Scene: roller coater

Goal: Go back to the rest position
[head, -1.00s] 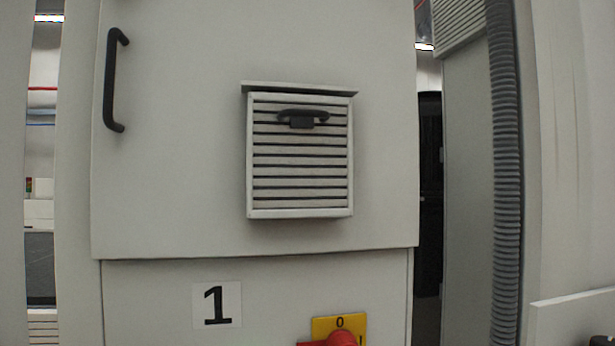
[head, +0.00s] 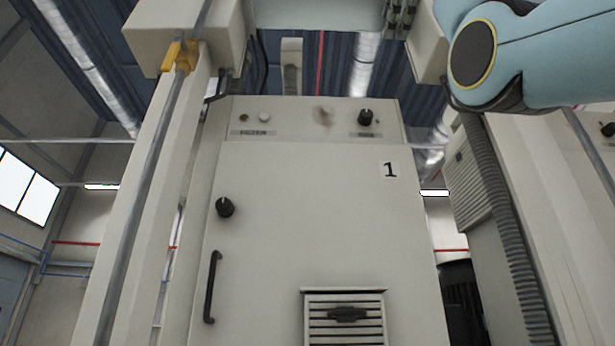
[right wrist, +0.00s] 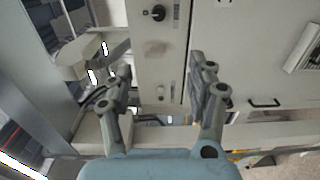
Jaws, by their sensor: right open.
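My right arm's light-blue link reaches in at the upper right of the head view, in front of the machine; the gripper fingers are not clear there. In the right wrist view my right gripper (right wrist: 160,63) is open, its two grey fingers apart with nothing held between them. Behind the fingers are the machine's control panel (right wrist: 147,70) and the cabinet door. My left gripper is in no view.
The grey cabinet door (head: 300,230) bears a black handle (head: 211,287), a knob (head: 225,207) and a vent (head: 345,318). The control panel (head: 290,130) above has a black knob (head: 365,117) and small buttons. A beige post (head: 145,200) stands left; a ribbed hose (head: 515,240) hangs right.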

